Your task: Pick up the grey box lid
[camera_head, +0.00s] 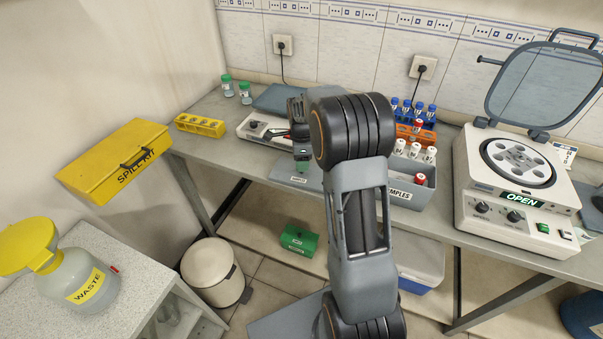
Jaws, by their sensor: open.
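The grey box lid (285,174) appears as a flat grey panel with a small label at the bench's front edge. My arm hides part of it. My gripper (302,164) is open and points down over the lid. A small green patch shows at its lower end. I cannot tell whether the fingers touch the lid. The open grey box (402,193) marked SAMPLES stands to the right, partly behind my arm, with white-capped and red-capped tubes in it.
An orange rack (425,135) of blue-capped tubes stands behind the box. An open centrifuge (515,195) is at right. A yellow rack (200,125) is at left.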

